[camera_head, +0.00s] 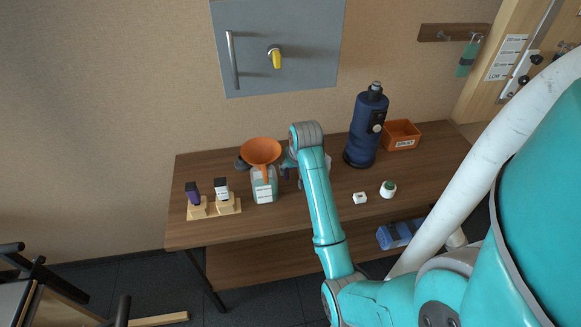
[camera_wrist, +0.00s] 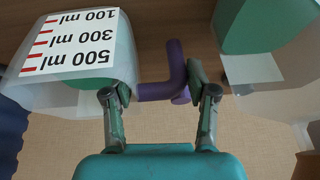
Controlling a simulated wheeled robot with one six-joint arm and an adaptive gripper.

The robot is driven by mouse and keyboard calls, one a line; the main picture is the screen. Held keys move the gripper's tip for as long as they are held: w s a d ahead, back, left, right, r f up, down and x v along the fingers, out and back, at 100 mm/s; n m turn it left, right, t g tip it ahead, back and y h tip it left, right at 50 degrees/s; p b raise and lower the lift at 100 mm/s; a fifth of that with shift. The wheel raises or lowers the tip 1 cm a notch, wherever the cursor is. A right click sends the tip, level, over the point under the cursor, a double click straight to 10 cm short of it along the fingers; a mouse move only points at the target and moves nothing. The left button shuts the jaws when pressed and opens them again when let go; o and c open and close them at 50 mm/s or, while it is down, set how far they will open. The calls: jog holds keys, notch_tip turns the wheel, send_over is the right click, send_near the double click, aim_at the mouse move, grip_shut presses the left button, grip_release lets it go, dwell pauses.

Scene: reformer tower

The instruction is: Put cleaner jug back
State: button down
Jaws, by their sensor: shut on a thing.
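My gripper (camera_wrist: 155,90) is shut on the purple handle (camera_wrist: 174,66) of a translucent measuring jug (camera_wrist: 122,72). The jug holds green liquid and has a white scale label marked 100, 300 and 500 ml. The wrist view is upside down, so the jug looks roughly upright. In the head view my arm mostly hides it, and I cannot tell if it touches the table. Just left of my gripper in the head view stands a green-filled container (camera_head: 264,190) with a white label and an orange funnel (camera_head: 262,151) on top.
The wooden table (camera_head: 290,222) carries a dark blue tank (camera_head: 364,135) and an orange bin (camera_head: 402,135) on the right. Two small bottles (camera_head: 193,192) (camera_head: 221,189) stand on wooden blocks at left. The front-middle tabletop is clear.

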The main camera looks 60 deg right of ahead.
jog(key=shift+c, duration=1.7)
grip_release()
jog(key=shift+f, duration=0.15)
jog(key=v, duration=0.7)
jog(key=shift+r, duration=0.4)
jog(key=shift+s, duration=0.2)
